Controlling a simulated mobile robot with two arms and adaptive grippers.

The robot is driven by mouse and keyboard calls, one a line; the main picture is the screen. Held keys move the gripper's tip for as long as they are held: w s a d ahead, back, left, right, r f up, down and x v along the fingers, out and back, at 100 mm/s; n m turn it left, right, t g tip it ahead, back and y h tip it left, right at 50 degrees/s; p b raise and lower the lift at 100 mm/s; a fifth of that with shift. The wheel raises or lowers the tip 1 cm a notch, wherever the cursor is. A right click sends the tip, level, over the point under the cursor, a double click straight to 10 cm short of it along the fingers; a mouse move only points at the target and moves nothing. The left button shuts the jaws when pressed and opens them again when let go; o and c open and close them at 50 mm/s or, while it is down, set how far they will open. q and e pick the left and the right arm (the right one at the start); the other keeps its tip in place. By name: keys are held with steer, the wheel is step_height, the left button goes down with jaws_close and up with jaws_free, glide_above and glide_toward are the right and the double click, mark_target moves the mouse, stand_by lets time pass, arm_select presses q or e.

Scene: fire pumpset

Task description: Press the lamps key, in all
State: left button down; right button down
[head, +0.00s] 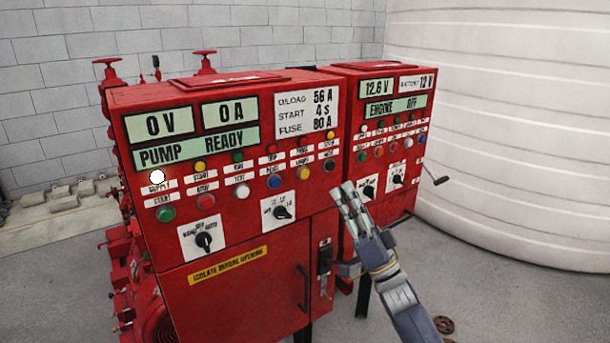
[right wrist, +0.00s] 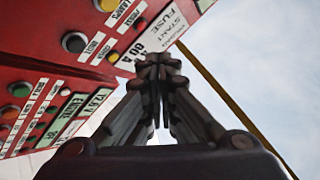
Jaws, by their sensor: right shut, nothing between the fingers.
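The lamps key is a yellow round button (head: 303,173) in the lower button row of the left red cabinet, just left of the dark grey button (head: 329,164). Its label reads LAMPS in the right wrist view, where the yellow key (right wrist: 107,5) is cut by the top edge. The dark grey button (right wrist: 75,42) shows below it there. My right gripper (head: 348,193) is shut and empty, in front of the cabinet's right edge, to the right of and below the key. It appears apart from the panel. My left gripper is not in view.
The left cabinet (head: 230,285) carries displays, indicator lamps, rotary switches (head: 204,239) and a door handle. A second red cabinet (head: 392,115) with similar buttons stands behind at right. A large white tank (head: 500,130) fills the right background.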

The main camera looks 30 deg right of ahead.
mark_target(305, 174)
steer(key=w+b, duration=0.3)
steer(key=w, duration=0.5)
steer(key=shift+w+a+b, duration=0.3)
steer(key=shift+w+a, duration=0.05)
steer(key=shift+w, duration=0.1)
stand_by(1.1)
steer(key=shift+w, duration=0.35)
steer(key=shift+w+b, duration=0.35)
stand_by(0.6)
stand_by(0.3)
steer(key=shift+s+p, duration=0.5)
steer(key=shift+s, duration=0.3)
